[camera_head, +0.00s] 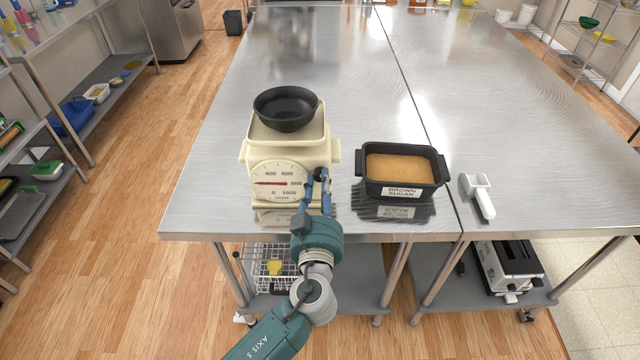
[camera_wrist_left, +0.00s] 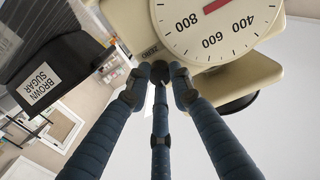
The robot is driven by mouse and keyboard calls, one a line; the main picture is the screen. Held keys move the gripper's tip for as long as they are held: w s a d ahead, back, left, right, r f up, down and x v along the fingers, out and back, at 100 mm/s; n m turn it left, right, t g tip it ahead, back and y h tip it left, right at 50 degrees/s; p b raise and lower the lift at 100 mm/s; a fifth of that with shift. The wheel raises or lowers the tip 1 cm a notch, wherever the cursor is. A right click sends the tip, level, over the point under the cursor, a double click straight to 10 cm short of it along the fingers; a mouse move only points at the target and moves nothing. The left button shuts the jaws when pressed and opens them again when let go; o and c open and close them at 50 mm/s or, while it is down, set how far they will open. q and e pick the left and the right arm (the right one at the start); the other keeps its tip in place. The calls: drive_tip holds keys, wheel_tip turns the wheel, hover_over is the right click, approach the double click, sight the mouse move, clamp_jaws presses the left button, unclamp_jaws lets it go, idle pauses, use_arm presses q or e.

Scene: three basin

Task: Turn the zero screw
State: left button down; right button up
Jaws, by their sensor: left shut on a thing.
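A cream kitchen scale (camera_head: 258,152) stands on the steel table, with a black bowl (camera_head: 287,108) on top. Its white dial (camera_head: 280,180) faces me with a red needle lying nearly level; the dial also shows in the left wrist view (camera_wrist_left: 222,32). My left gripper (camera_head: 319,178) is at the lower right front of the scale. In the left wrist view its blue fingers (camera_wrist_left: 160,75) are closed together just below the dial, on the zero screw. My right gripper is in neither view.
A black tub (camera_head: 437,168) labelled brown sugar stands to the right of the scale. A white-handled scoop (camera_head: 482,200) lies farther right. The steel table (camera_head: 330,60) behind is clear, and its front edge is close to my arm.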

use_arm(q)
drive_tip(key=shift+f, duration=0.2)
drive_tip(key=shift+m, duration=0.5)
drive_tip(key=m+b, duration=0.1)
drive_tip(key=m, duration=0.1)
drive_tip(key=shift+m, duration=0.4)
drive_tip(key=shift+m+b, duration=0.35)
drive_tip(key=shift+m, duration=0.55)
drive_tip(key=m, duration=0.2)
drive_tip(key=shift+m, duration=0.3)
drive_tip(key=m+p, duration=0.1)
drive_tip(key=m, duration=0.4)
drive_tip(key=shift+r, duration=0.1)
drive_tip(key=m+p, duration=0.1)
drive_tip(key=m, duration=0.4)
drive_tip(key=shift+y+p, duration=0.3)
drive_tip(key=shift+m, duration=0.5)
